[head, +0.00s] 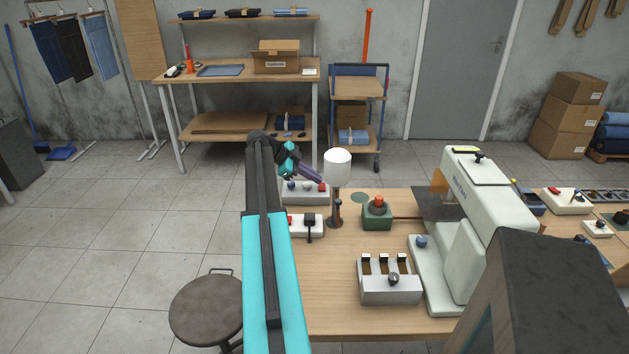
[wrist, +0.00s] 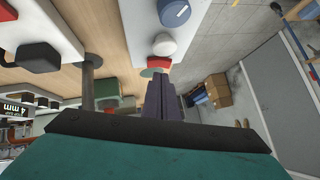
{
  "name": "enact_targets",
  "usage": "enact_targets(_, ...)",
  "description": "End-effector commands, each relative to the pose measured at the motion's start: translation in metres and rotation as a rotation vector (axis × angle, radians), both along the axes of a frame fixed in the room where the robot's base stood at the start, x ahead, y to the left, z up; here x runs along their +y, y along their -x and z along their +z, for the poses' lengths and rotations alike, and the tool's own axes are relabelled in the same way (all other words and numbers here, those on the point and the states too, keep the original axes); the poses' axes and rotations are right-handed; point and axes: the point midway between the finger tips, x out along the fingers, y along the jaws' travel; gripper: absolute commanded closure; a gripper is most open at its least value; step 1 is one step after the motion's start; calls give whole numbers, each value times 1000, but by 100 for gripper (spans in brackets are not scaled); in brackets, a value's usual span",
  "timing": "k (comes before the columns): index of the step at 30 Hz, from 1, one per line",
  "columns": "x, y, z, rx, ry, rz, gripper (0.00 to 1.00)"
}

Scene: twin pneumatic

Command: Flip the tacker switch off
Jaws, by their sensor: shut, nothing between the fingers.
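My gripper (head: 320,181) is shut and empty, its dark fingers reaching over the far left of the workbench. In the wrist view the fingertips (wrist: 160,80) appear close to a red button on a long pale box (wrist: 139,28); I cannot tell whether they touch. That box (head: 304,198) also carries a blue and a white knob. In front of it is a white box with a red part and an upright black lever (head: 309,222). A grey box (head: 390,290) with several black-topped slots and a dark knob sits nearer. No readable label shows which control is the tacker switch.
A pale sewing machine (head: 484,205) fills the right of the workbench (head: 335,290). A round stool (head: 207,308) stands at left.

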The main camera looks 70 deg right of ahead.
Motion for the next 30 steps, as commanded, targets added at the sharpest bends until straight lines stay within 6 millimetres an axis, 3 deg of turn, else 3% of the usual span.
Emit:
enact_targets(5,10,2,25,-1,0,2,100)
enact_targets(18,41,-41,69,-1,0,2,100)
enact_targets(30,55,-57,87,1,-2,2,100)
